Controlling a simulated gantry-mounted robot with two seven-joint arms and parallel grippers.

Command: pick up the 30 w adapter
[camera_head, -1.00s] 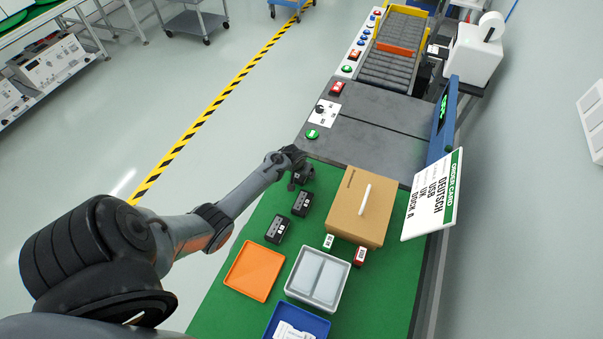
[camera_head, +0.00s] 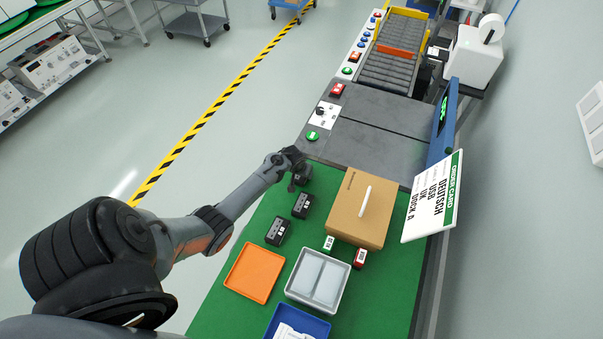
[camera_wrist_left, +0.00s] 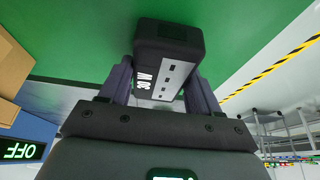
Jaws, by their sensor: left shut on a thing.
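My left gripper (camera_head: 297,168) is at the far left corner of the green mat, in front of the grey plates. In the left wrist view the gripper (camera_wrist_left: 160,88) is shut on a black adapter (camera_wrist_left: 167,38), with one finger on each side. In the head view this adapter (camera_head: 304,177) is partly hidden by the gripper. Two more black adapters, a middle one (camera_head: 302,205) and a nearer one (camera_head: 278,231), lie on the mat. My right gripper is not in view.
A cardboard box (camera_head: 362,208) stands right of the adapters, with a small green box (camera_head: 329,243) and red box (camera_head: 360,258) before it. An orange tray (camera_head: 254,271), grey tray (camera_head: 318,278) and blue tray (camera_head: 296,323) are nearer. An order card (camera_head: 433,197) stands right.

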